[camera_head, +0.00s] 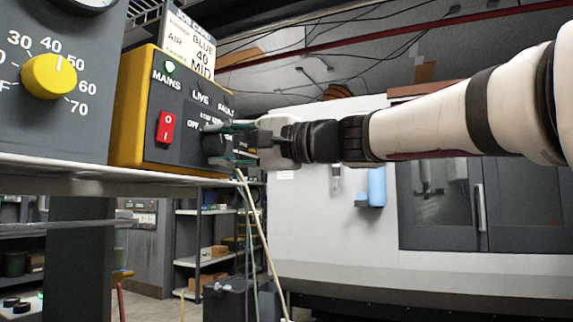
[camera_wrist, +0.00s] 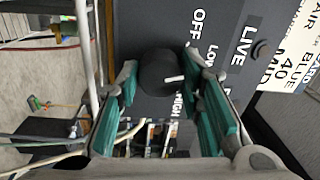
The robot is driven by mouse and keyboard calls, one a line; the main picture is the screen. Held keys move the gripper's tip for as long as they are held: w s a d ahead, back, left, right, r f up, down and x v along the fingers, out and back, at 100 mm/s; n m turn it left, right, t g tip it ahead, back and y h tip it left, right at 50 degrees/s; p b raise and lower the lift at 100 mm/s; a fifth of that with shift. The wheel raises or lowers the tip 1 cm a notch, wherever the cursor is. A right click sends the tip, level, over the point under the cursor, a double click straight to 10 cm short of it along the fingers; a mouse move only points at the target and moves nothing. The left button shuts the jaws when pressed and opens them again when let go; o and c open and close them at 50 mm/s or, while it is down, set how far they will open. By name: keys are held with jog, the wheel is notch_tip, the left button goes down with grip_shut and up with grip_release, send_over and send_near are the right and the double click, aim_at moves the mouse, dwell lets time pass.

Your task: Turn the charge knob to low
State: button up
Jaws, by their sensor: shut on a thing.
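The charge knob (camera_wrist: 158,75) is black and round with a white pointer line, on the dark panel of the yellow control box (camera_head: 130,115). In the wrist view its pointer aims right, between the LOW and HIGH labels, apart from OFF; a finger hides part of the lettering there. In the head view the knob (camera_head: 213,146) is partly hidden by my fingers. My gripper (camera_head: 218,144) reaches in from the right and is shut on the knob, its green-padded fingers on opposite sides of it, also seen in the wrist view (camera_wrist: 160,82).
A grey panel with a yellow dial (camera_head: 49,76) stands farther left. A job card (camera_head: 190,42) rises behind the box. The box rests on a shelf (camera_head: 80,177).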

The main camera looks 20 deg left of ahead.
jog(key=shift+f+n+b, duration=0.1)
jog(key=shift+n+b, duration=0.3)
jog(key=shift+n, duration=0.1)
jog(key=o, duration=1.2)
jog(key=shift+c, duration=0.2)
jog(key=s+d, duration=0.1)
jog(key=d, duration=1.1)
jog(key=shift+f, duration=0.35)
